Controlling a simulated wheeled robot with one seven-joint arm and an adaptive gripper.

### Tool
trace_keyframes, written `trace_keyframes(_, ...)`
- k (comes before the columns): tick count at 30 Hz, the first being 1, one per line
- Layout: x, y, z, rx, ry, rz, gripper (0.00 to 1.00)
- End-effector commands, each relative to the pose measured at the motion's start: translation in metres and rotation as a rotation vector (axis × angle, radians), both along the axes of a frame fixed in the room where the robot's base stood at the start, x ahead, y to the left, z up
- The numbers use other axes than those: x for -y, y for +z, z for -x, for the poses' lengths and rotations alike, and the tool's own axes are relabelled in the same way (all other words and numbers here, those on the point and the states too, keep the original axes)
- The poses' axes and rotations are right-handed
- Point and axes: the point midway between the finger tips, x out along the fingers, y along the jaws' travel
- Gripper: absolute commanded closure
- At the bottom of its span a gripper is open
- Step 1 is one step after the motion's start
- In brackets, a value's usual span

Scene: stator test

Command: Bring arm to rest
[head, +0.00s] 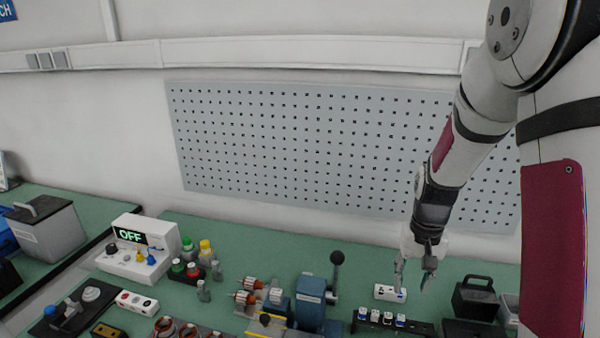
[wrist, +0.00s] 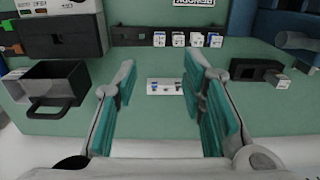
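My arm (head: 465,140) reaches down from the upper right in the head view. My gripper (head: 415,272) hangs above the green bench at its end. In the wrist view my gripper (wrist: 165,105) has its two teal-padded fingers spread apart, with nothing between them. A small white block with blue and dark marks (wrist: 165,86) lies on the bench below, seen between the fingers. In the head view this white block (head: 390,293) is just beside and beneath the fingertips. The gripper appears apart from it.
A black rack with small white-topped pieces (head: 392,321) stands near the block. A black handled box (head: 475,297) is to its right and a blue machine with a lever (head: 315,300) to its left. A white box reading OFF (head: 140,250) stands further left. A pegboard (head: 320,140) covers the wall behind.

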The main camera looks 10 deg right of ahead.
Motion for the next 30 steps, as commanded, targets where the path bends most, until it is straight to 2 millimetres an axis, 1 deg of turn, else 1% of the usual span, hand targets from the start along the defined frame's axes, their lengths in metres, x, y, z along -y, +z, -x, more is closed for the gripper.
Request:
trace_keyframes(2,-0.007,0.015,0.001,0.022,0.014,-0.002,0.62)
trace_keyframes(5,-0.020,0.043,0.007,0.061,0.044,-0.004,0.62)
trace_keyframes(6,-0.026,0.056,0.011,0.080,0.058,-0.004,0.62)
trace_keyframes(8,-0.036,0.076,0.018,0.110,0.082,-0.003,0.62)
trace_keyframes(9,-0.043,0.089,0.024,0.129,0.099,-0.004,0.62)
trace_keyframes(12,-0.059,0.118,0.039,0.176,0.138,0.000,0.62)
trace_keyframes(14,-0.067,0.134,0.050,0.205,0.163,0.004,0.62)
trace_keyframes(18,-0.086,0.166,0.079,0.268,0.219,0.016,0.62)
trace_keyframes(24,-0.108,0.199,0.125,0.357,0.297,0.045,0.62)
trace_keyframes(27,-0.116,0.209,0.147,0.398,0.331,0.062,0.62)
trace_keyframes(30,-0.121,0.215,0.165,0.430,0.357,0.078,0.62)
